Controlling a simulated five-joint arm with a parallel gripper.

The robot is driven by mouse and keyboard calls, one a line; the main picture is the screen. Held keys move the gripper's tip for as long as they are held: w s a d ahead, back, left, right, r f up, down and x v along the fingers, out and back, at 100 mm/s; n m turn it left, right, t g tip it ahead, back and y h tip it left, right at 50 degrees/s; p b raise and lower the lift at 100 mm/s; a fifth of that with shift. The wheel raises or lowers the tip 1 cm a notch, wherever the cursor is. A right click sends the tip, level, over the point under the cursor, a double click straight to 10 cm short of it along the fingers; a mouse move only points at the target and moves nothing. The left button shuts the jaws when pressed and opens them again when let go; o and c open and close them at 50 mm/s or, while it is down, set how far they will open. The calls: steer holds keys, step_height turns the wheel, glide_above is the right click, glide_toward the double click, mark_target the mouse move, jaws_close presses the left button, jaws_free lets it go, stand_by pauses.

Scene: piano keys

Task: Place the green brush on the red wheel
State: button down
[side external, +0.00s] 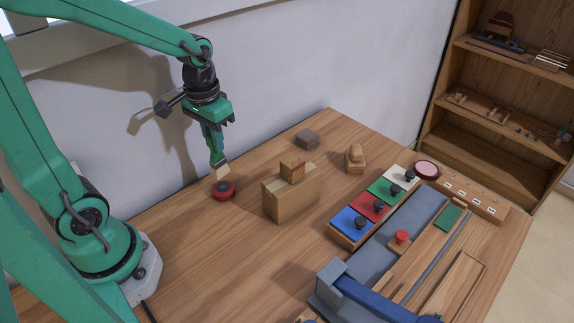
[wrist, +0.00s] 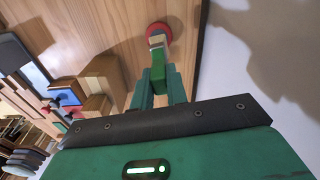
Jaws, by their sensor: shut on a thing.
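The green brush (side external: 217,158) points downward in my gripper (side external: 213,146), with its pale bristle end lowest. My gripper is shut on its green upper part. The red wheel (side external: 223,191) lies flat on the table, directly below the bristles. The bristle tip is at or just above the wheel's top; I cannot tell whether they touch. In the wrist view, the brush (wrist: 158,72) sits between the fingers of my gripper (wrist: 159,84). Its bristle end overlaps the red wheel (wrist: 161,30) and hides part of it.
A cardboard-coloured box (side external: 291,197) with a wooden block stands right of the wheel. Coloured panels with dark knobs (side external: 373,206) and a grey and blue assembly (side external: 365,294) fill the table's right. The table in front of the wheel is clear.

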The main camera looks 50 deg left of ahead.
steer(key=shift+f, duration=2)
steer(key=c, duration=1.4)
jaws_free()
steer(key=shift+f, duration=0.15)
steer(key=r, duration=1.2)
steer(key=shift+s+r, duration=0.2)
steer(key=shift+s, duration=0.1)
steer(key=shift+d, duration=0.1)
steer(key=shift+s+d+r+m+t, duration=0.3)
steer(key=shift+s+d+t, duration=0.35)
steer(key=shift+s+t, duration=0.35)
steer(key=shift+s+d+r+m+t, duration=0.3)
steer(key=shift+s+d+t, duration=0.35)
steer(key=shift+s, duration=0.5)
steer(key=shift+s+d+r+m+t, duration=0.2)
steer(key=shift+s+d+r+t, duration=0.15)
steer(key=shift+s+d+t, duration=0.45)
